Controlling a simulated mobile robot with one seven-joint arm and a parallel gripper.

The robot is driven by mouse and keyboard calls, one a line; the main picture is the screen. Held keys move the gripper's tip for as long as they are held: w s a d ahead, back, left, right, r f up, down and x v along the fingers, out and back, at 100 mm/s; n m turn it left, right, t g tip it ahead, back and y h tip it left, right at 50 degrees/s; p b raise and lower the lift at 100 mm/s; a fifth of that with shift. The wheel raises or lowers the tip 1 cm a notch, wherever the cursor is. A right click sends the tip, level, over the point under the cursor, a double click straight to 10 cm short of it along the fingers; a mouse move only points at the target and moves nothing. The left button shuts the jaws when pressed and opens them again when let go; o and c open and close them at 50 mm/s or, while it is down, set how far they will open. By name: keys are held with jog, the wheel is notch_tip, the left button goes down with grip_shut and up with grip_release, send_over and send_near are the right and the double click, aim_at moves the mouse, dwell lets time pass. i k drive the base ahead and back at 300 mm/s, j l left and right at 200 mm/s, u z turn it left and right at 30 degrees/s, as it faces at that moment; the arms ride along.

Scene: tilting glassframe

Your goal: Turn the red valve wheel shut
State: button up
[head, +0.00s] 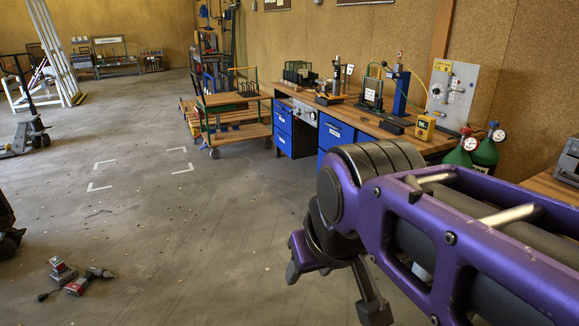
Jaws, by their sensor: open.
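Two green gas cylinders stand at the right end of the workbench. The left cylinder (459,157) has a small red part on top, which looks like the red valve wheel (466,131), beside a round gauge. The right cylinder (485,155) has a blue part on top and another gauge. The red part is too small to tell how far it is turned. My gripper (334,289) is low in front of my purple arm, open and empty, over the floor. It is well apart from the cylinders, nearer to me and to their left in the picture. My arm hides the cylinders' lower parts.
A long workbench (345,116) with blue drawers and tools runs along the right wall. A cart (238,99) stands at its far end. A drill (88,281) lies on the floor at lower left. The middle floor is clear, with white corner marks.

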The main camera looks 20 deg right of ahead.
aim_at(466, 130)
jog(key=z, duration=1.65)
jog(key=i+j+u, duration=0.1)
jog(key=i+u, duration=0.15)
jog(key=i, duration=1)
